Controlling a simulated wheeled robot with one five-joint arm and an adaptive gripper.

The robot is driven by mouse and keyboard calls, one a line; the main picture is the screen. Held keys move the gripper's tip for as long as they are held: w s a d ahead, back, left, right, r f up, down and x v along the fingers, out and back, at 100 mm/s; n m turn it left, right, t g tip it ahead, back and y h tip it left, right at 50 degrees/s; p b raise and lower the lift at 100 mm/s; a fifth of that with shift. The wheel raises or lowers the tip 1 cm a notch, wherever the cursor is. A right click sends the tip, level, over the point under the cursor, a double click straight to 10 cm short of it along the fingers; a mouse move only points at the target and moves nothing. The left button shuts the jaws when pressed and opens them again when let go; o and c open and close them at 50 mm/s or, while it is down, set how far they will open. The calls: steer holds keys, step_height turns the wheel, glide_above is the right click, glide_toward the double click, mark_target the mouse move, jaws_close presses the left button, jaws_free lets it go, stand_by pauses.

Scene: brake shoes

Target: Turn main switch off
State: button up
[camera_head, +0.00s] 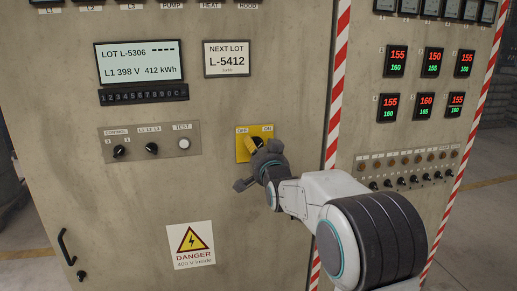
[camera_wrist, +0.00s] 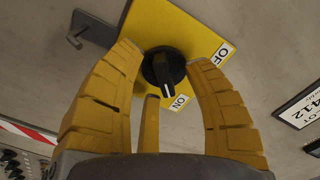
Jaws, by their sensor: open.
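The main switch is a black rotary knob (camera_wrist: 164,68) on a yellow plate (camera_wrist: 170,28) with OFF and ON labels. Its white mark lies on the side toward the ON label (camera_wrist: 180,102). In the head view the yellow plate (camera_head: 241,143) shows on the cabinet door, with OFF at left and ON at right; my gripper hides most of the knob there. My gripper (camera_wrist: 162,56) is open, its yellow fingers on either side of the knob. I cannot tell whether they touch it. It also shows in the head view (camera_head: 254,146).
Left of the switch is a panel with two small black knobs and a TEST button (camera_head: 184,143). A danger sign (camera_head: 192,245) is below. A door handle (camera_head: 66,247) is at lower left. A second panel of knobs (camera_head: 405,168) is at right, behind my arm.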

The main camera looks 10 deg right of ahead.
steer(key=shift+o, duration=0.2)
jaws_close()
stand_by(0.4)
